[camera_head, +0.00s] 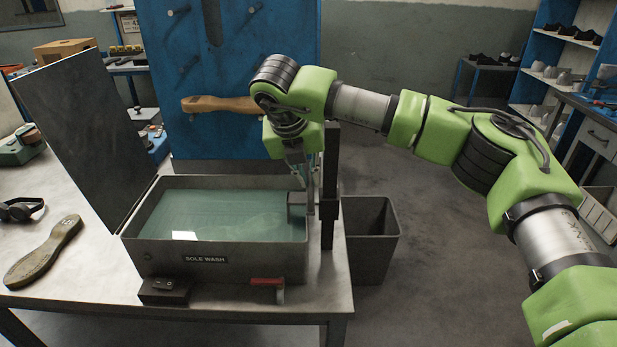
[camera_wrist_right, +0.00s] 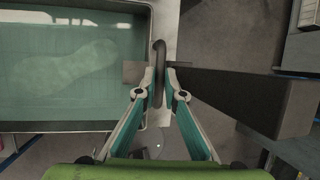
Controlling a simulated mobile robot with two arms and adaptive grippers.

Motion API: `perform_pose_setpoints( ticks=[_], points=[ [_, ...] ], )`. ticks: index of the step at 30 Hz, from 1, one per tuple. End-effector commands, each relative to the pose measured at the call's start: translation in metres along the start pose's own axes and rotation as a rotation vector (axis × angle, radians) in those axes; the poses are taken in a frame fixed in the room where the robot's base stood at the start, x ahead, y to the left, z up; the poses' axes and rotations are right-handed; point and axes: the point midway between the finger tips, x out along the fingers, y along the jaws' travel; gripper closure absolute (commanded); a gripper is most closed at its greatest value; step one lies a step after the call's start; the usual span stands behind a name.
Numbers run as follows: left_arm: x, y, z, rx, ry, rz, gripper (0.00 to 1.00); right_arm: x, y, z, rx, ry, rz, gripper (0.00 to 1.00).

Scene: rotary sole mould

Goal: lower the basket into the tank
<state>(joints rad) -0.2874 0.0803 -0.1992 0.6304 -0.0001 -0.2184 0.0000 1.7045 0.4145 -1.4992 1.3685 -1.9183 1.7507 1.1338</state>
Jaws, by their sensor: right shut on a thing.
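The tank (camera_head: 217,255), a grey open box labelled SOLE WASH, stands on the table and holds greenish liquid (camera_head: 225,213). In the right wrist view, a pale sole shape (camera_wrist_right: 65,68) shows blurred in the liquid. No basket outline can be made out. My right gripper (camera_head: 308,205) points down at the tank's right end, beside a dark upright post (camera_head: 330,185). In the wrist view, its fingers (camera_wrist_right: 160,75) are shut on a dark handle (camera_wrist_right: 159,50). A small grey block (camera_head: 296,205) sits beside the fingers at the tank's inner right end. My left gripper is out of view.
A dark raised panel (camera_head: 85,130) stands at the tank's left. A red-handled part (camera_head: 267,282) and a dark block (camera_head: 165,291) are at its front. A wooden sole (camera_head: 42,252) and goggles (camera_head: 20,210) lie left. A grey bin (camera_head: 372,240) stands right of the table.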

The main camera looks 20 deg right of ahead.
Motion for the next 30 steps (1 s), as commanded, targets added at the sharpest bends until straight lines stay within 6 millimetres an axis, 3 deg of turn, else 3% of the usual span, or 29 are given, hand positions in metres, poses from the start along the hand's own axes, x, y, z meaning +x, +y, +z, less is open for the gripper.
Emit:
perform_pose_setpoints(
  ticks=[9,10,11,20,25,30],
  points=[
    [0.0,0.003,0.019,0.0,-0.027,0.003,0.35,0.005,0.001,-0.004,-0.005,0.009,-0.002,1.0],
    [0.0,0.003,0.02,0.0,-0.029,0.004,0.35,0.005,0.001,-0.004,-0.005,0.009,-0.002,0.86],
    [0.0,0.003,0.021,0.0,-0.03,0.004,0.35,0.005,0.001,-0.004,-0.005,0.009,-0.002,0.83],
    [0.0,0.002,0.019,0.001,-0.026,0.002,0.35,0.002,0.001,-0.002,-0.002,0.004,-0.001,0.83],
    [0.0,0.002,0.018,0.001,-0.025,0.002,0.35,-0.013,0.001,-0.001,-0.002,0.003,0.0,0.83],
    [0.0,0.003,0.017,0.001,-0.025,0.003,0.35,-0.048,0.002,-0.001,-0.004,0.001,0.001,0.83]
  ],
)
